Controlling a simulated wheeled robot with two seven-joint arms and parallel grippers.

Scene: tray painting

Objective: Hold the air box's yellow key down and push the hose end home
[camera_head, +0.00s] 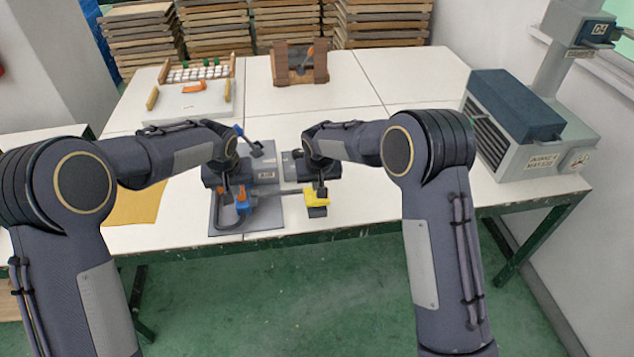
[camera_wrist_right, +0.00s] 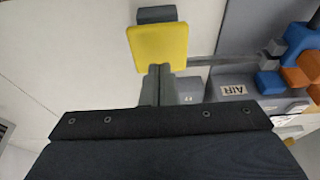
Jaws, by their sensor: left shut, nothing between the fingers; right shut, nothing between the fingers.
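The yellow key (camera_head: 318,197) sticks out at the right of the air box, which carries an AIR label (camera_wrist_right: 233,90) in the right wrist view. My right gripper (camera_head: 320,190) is shut and empty, its tips at the near edge of the yellow key (camera_wrist_right: 158,45); whether they press it I cannot tell. My left gripper (camera_head: 241,193) is shut and empty, right at a blue and orange piece (camera_head: 243,207) that looks like the hose end. A grey hose (camera_head: 226,214) curves beside it on the grey plate. How deep the hose end sits is hidden.
The white table (camera_head: 395,155) is clear to the right of the key. A yellow sheet (camera_head: 135,205) lies at left. A wooden holder (camera_head: 299,65) and a tray with white pieces (camera_head: 192,97) stand at the back. A grey machine (camera_head: 530,130) stands at right.

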